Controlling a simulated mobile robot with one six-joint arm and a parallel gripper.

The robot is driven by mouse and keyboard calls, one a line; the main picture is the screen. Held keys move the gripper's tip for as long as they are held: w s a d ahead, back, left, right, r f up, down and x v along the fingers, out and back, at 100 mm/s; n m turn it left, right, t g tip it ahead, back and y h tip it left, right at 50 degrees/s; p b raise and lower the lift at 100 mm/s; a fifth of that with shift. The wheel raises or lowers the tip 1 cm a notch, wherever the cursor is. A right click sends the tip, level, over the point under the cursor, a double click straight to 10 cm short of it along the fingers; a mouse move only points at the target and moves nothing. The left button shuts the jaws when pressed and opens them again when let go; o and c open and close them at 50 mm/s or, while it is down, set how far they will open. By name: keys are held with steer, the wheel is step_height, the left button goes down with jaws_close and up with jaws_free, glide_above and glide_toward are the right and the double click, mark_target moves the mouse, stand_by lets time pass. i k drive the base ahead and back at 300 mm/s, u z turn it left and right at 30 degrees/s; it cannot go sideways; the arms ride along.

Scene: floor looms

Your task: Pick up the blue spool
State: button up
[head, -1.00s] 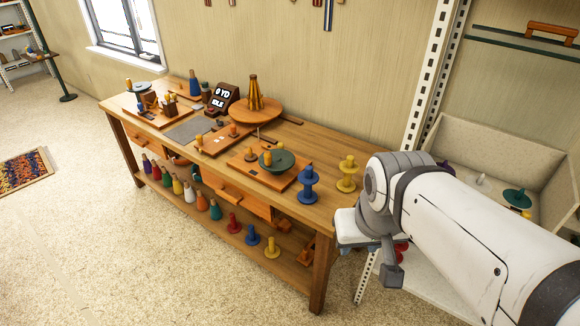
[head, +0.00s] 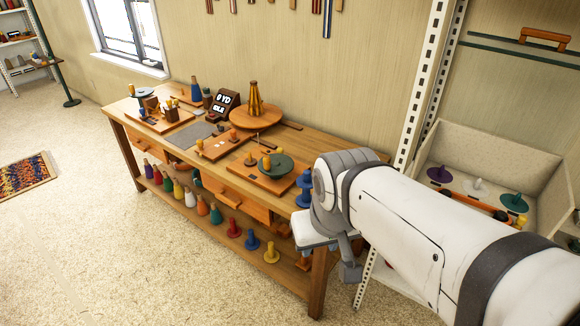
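The blue spool (head: 303,188) stands upright on the wooden bench top (head: 280,216) near its right end. My arm covers its right side. A smaller blue bobbin-like piece (head: 252,241) stands on the bench's lower shelf. My gripper (head: 345,262) appears low at the end of my arm, in front of the bench's right end, just right of and below the blue spool in the picture. My wrist hides much of it, so its finger opening cannot be made out. The blue spool stands apart on the bench, not held.
A board with a green disc (head: 277,163) lies left of the blue spool. A round wooden turntable with a cone (head: 256,112) stands behind. Several coloured bobbins (head: 203,207) line the lower shelf. A metal rack with a pale bin (head: 455,143) stands at right. Open carpet lies in front.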

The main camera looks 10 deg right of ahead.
mark_target(304, 181)
steer(key=i, duration=0.95)
steer(key=u, duration=0.05)
